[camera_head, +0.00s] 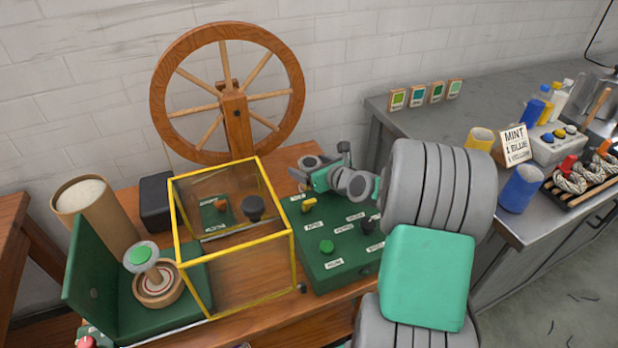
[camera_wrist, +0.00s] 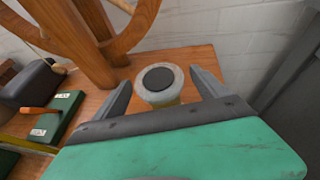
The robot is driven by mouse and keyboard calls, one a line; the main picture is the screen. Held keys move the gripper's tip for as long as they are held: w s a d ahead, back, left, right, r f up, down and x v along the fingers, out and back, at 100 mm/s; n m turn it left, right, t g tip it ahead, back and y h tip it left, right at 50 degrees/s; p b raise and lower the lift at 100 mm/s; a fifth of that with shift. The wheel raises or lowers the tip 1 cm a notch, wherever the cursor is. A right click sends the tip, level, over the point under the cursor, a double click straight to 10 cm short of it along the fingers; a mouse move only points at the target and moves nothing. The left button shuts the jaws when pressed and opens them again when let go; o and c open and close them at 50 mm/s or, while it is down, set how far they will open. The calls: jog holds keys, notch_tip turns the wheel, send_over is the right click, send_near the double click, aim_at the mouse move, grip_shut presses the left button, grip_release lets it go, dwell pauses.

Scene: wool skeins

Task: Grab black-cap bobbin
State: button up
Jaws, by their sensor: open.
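The black-cap bobbin (camera_wrist: 159,78) shows in the wrist view as a pale grey round flange with a black disc in its middle and a little yellow below. It stands on the wooden table near the wall. My gripper (camera_wrist: 162,84) is open, with one finger on each side of the bobbin and a gap visible at both sides. Its lower part is hidden behind my gripper's body. In the head view its grey top (camera_head: 311,161) shows just behind my gripper (camera_head: 304,177), partly covered. I cannot tell the exact height of the fingers against it.
A spinning wheel (camera_head: 228,95) stands behind. A yellow-framed clear box (camera_head: 233,236) is left of my gripper, and a green control panel (camera_head: 335,262) lies under my arm. A green-capped bobbin (camera_head: 140,257) sits in a green holder at far left. A grey counter (camera_head: 420,125) is right.

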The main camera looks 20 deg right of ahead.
jog(key=c, duration=1.5)
jog(key=shift+o, duration=0.2)
